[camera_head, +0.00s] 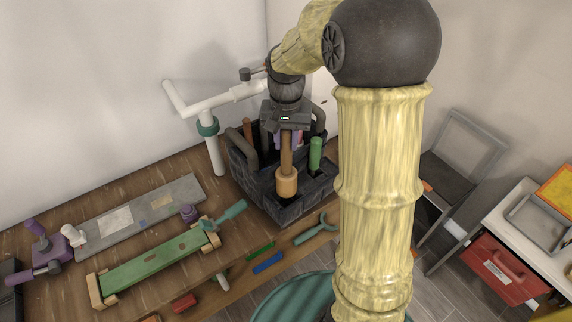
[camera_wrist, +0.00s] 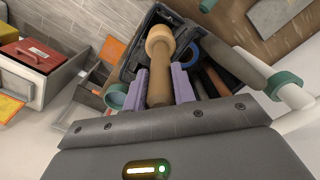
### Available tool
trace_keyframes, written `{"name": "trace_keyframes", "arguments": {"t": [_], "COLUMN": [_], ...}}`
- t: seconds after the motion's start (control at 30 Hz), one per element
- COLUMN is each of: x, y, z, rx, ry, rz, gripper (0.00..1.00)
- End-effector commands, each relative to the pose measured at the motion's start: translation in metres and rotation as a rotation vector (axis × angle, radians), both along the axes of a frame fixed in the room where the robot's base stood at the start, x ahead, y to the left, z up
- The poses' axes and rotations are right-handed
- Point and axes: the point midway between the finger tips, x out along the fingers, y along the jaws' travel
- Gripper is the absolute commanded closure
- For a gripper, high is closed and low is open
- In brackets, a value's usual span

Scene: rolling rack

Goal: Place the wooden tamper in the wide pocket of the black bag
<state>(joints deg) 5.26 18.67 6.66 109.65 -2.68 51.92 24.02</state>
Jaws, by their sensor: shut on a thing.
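The wooden tamper (camera_head: 287,181) hangs head down from my gripper (camera_head: 287,132), its handle between the jaws. In the wrist view the tamper (camera_wrist: 159,42) points away from me, and its handle lies between the purple fingers of my gripper (camera_wrist: 161,82). The black bag (camera_head: 248,180) stands on the wooden bench below. The tamper's head is over a dark pocket opening at the bag's front; I cannot tell whether its lower edge is inside. The bag (camera_wrist: 129,68) also shows around the tamper in the wrist view. My gripper hides part of the bag's inside.
A green-handled tool (camera_head: 316,153) and a brown handle (camera_head: 247,131) stand in the bag. A white pipe frame (camera_head: 212,150) rises behind it at left. A green board (camera_head: 150,262) and a grey plank (camera_head: 140,215) lie on the bench to the left.

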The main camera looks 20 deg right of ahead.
Motion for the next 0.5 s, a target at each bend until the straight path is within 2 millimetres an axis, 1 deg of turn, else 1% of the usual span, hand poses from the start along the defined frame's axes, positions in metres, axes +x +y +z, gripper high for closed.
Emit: {"name": "trace_keyframes", "arguments": {"t": [0.03, 0.2, 0.3, 0.4, 0.5], "x": [0.0, -0.001, 0.0, 0.001, 0.001], "y": [0.0, -0.001, 0.0, 0.002, 0.002], "z": [-0.009, -0.044, -0.058, -0.062, -0.063], "rx": [0.0, 0.0, 0.0, -0.001, 0.0], "ry": [0.005, 0.004, 0.002, -0.002, -0.003], "rz": [0.001, -0.001, 0.001, 0.004, 0.006], "gripper": [0.97, 0.97, 0.97, 0.97, 0.97]}}
